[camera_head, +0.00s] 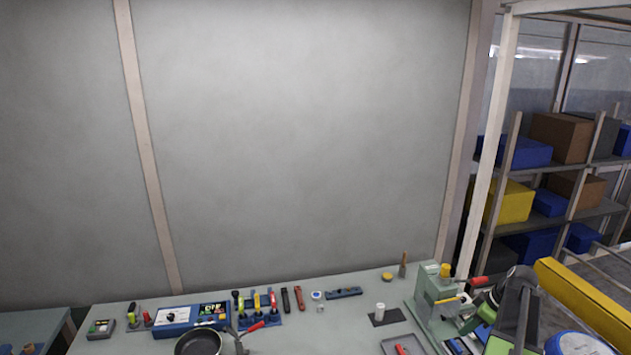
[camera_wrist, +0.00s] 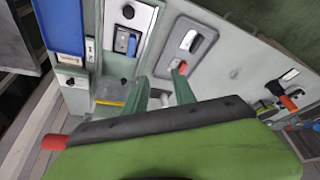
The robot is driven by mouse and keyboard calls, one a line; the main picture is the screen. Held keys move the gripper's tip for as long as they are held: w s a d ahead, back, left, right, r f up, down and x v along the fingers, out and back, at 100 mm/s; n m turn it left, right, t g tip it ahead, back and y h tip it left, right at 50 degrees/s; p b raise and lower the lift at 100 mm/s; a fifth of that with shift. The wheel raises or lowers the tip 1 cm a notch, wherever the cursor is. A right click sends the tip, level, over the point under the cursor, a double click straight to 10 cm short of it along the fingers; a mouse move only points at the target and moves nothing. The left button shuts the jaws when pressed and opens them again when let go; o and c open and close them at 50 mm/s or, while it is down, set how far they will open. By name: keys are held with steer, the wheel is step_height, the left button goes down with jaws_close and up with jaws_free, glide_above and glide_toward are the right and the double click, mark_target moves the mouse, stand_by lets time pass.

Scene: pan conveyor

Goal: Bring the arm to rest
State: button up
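My arm, dark with a green part, stands at the right of the head view, beside the pale green fixture (camera_head: 432,300) at the bench's right end.
The bench (camera_head: 340,325) carries a dark pan (camera_head: 198,342), a blue instrument (camera_head: 188,318), several tools and a grey tray (camera_head: 390,346) with a red item. A yellow beam (camera_head: 585,305) is at the right. Shelves with boxes (camera_head: 562,137) stand behind. The wall behind the bench is bare.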

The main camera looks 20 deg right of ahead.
steer(key=w+a+f+n+g+b, duration=0.15)
steer(key=w+a, duration=0.25)
steer(key=a, duration=0.8)
steer(key=w+a+f+n, duration=0.15)
steer(key=w+a, duration=0.35)
steer(key=a, duration=0.6)
steer(key=w+a+f+n+g+b, duration=0.15)
steer(key=w+a, duration=0.25)
steer(key=a, duration=0.8)
steer(key=s+a+f+m+h, duration=0.1)
steer(key=s+a+m, duration=0.3)
steer(key=a, duration=0.3)
steer(key=s+a+f+m+h+b, duration=0.1)
steer(key=s+a+m, duration=0.2)
steer(key=a+m, duration=0.3)
steer(key=shift+s+a+g, duration=0.4)
steer(key=shift+a, duration=0.25)
